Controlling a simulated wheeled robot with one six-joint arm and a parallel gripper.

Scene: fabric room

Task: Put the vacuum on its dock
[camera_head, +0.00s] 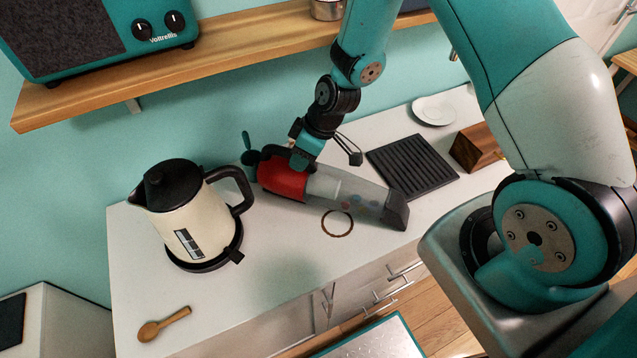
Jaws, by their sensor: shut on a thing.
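The handheld vacuum (340,190) has a red body, a clear grey front part and a dark nozzle. It is over the white counter, with its nozzle pointing right and toward the front edge. My gripper (302,158) is at its red rear end, coming from above, and is shut on it. The fingertips are partly hidden, and I cannot tell whether the vacuum touches the counter. A small dark teal upright piece (248,150) shows behind the vacuum's rear, near the wall; I cannot tell whether it is the dock.
A cream kettle (185,215) stands on a black base to the left. A black ribbed mat (411,166), a wooden block (474,150) and a white plate (434,110) are to the right. A thin brown ring (337,223) and wooden spoon (164,324) lie in front. A shelf (230,58) runs above.

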